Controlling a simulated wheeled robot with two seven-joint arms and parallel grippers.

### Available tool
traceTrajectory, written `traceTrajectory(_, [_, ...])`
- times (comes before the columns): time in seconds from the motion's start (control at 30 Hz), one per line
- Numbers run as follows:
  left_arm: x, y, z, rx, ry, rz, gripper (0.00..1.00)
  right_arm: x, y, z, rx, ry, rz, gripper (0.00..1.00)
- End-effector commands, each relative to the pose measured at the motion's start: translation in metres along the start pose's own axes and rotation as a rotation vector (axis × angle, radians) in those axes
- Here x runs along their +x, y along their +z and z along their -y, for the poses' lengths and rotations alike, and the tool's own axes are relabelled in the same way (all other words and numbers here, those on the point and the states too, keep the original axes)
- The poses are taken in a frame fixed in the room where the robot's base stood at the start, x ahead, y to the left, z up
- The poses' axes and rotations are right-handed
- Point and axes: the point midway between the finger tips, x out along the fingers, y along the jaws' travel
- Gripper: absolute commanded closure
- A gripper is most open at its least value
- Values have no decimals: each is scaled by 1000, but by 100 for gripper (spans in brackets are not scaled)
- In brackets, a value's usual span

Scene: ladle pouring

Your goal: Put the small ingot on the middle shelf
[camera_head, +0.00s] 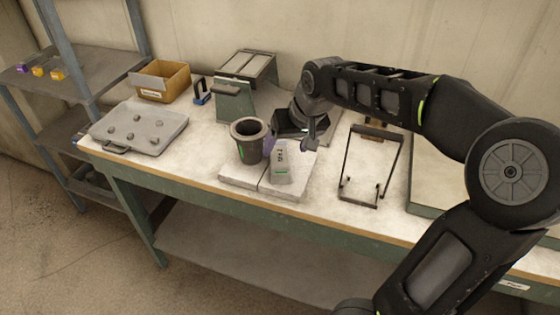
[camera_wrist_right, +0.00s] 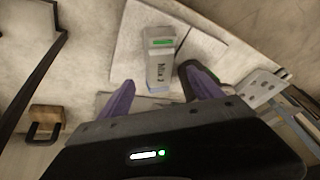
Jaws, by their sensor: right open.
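The small ingot (camera_head: 281,172) is a grey, tapered block with dark lettering and a green mark. It stands on a pale slab (camera_head: 238,177) on the workbench; the ingot (camera_wrist_right: 160,62) also shows in the right wrist view. My right gripper (camera_head: 291,143) is open just behind it. In the wrist view its purple fingertips (camera_wrist_right: 160,82) are spread either side of the ingot's near end; I cannot tell whether they touch it. The grey metal shelf unit (camera_head: 72,82) stands at the far left, its middle shelf (camera_head: 70,142) partly hidden. My left gripper is out of view.
A dark crucible (camera_head: 249,147) stands close left of the ingot. A black wire frame (camera_head: 372,165) is on the right. Small coloured blocks (camera_head: 39,71) sit on the upper visible shelf.

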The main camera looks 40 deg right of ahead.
Motion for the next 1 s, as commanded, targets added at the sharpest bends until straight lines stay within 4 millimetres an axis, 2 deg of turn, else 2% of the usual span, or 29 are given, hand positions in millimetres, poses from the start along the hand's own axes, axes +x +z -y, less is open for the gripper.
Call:
traceTrajectory(0.3, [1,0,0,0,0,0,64,42,2,-1,-1,2,5,25])
traceTrajectory(0.4, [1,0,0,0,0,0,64,50,2,-1,-1,1,3,25])
traceTrajectory(1.0, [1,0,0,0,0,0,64,51,1,-1,0,0,1,25])
